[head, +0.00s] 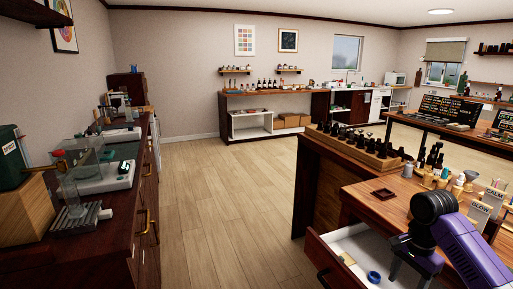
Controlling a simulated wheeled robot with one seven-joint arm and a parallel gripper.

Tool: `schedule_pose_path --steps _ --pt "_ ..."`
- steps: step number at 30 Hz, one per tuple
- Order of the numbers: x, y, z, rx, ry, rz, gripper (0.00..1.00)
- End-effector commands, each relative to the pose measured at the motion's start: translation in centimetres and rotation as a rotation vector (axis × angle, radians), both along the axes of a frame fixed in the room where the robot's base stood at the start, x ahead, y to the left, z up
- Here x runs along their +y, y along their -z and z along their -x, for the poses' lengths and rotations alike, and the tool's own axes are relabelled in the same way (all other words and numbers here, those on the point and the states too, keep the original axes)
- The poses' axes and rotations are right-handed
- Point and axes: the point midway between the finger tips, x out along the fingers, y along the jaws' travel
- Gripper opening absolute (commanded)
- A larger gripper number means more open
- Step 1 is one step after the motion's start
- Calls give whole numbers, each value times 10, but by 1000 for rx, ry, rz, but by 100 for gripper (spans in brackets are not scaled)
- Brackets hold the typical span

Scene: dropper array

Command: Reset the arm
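My arm, purple with a black joint, reaches in from the lower right of the head view. My gripper (411,277) hangs over the right part of an open drawer (350,240). Its two dark fingers appear spread apart, with nothing visible between them. The fingertips are small and near the bottom edge, so their exact height over the drawer cannot be told. A blue round item (374,277) lies in the drawer to the left of the gripper. A small tan piece (347,258) lies farther left in it.
The wooden desk (372,212) above the drawer holds a small dark red tray (383,194), a rack of dropper bottles (352,142) and labelled holders (480,209). A left counter (105,215) carries a scale (108,175) and a metal rack (78,218). The wooden floor (225,200) between is clear.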

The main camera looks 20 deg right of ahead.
Motion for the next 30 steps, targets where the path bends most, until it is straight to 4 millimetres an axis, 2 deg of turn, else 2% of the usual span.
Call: schedule_pose_path --steps 4,11,18,22,26,30 --pt "0 0 -2 -7 -28 2 58" --pt "-9 -3 -27 -107 -128 48 58" --pt "-24 -26 -69 -288 -260 170 58" --pt "-24 -41 -97 -422 -341 247 58" --pt "-6 -56 -132 -595 -437 334 58" --pt "34 -76 -171 -816 -539 452 58"
